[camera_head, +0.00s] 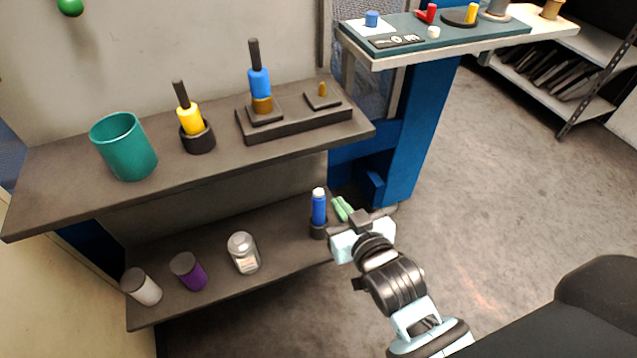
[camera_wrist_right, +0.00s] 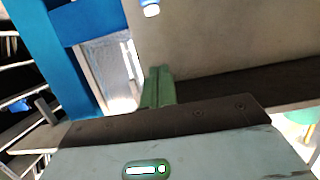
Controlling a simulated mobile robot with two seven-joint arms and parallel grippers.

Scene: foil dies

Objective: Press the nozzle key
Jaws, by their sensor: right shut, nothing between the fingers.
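No part carries a readable nozzle key label, so I cannot tell which one it is. A blue cylinder with a white top (camera_head: 319,206) stands upright in a dark holder at the right end of the lower shelf. A blue and white piece (camera_wrist_right: 150,8) shows at the top edge of the right wrist view. My right gripper (camera_head: 342,208) is just right of the blue cylinder, with its green fingers together and empty. The shut fingers (camera_wrist_right: 158,85) also show in the wrist view, apart from the blue and white piece. My left gripper is out of view.
The lower shelf (camera_head: 215,270) holds white, purple and clear jars. The upper shelf (camera_head: 75,185) holds a teal cup (camera_head: 124,147), a yellow-collared tool (camera_head: 189,119) and a blue-collared tool (camera_head: 259,82). A green panel (camera_head: 465,34) with small controls lies at the upper right. Open floor lies right.

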